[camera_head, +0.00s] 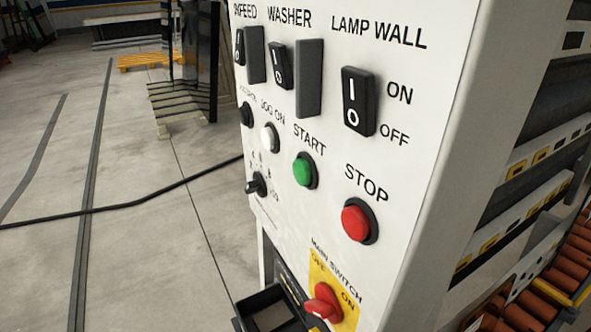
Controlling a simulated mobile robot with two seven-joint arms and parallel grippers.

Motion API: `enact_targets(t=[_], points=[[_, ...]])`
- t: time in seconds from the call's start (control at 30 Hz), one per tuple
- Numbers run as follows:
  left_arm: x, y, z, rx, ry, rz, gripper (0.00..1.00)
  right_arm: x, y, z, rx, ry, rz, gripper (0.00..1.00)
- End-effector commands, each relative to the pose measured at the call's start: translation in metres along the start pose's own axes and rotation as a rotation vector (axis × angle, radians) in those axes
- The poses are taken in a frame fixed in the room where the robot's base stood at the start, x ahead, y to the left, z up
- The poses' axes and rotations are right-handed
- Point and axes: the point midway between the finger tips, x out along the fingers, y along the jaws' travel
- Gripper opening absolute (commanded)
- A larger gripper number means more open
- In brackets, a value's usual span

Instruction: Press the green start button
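The green start button (303,171) is a round push button in a dark ring on the white control panel (400,185), under the word START, near the middle of the head view. It appears to stand out from the panel. The red stop button (356,222) is to its lower right, under the word STOP. A white button (268,137) is to its upper left. Neither of my grippers shows in the head view, so nothing is seen touching the green button.
Black rocker switches, one for the lamp wall (359,101), line the panel's top. A red main switch (323,302) on a yellow plate and a black tray (268,310) are at the bottom. Rollers (566,268) stand at the right. Open floor (140,240) with a black cable lies left.

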Motion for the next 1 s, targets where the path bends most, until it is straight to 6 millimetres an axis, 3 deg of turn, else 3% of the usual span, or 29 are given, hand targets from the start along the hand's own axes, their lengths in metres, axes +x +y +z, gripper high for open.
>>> enact_targets(t=[0.07, 0.73, 1.0], points=[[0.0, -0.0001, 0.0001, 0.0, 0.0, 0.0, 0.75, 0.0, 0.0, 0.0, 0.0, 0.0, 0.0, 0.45], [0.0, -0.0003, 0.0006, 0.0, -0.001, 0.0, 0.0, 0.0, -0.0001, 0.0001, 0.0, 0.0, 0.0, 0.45], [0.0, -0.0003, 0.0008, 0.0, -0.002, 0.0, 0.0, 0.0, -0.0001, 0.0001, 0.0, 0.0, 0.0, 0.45]])
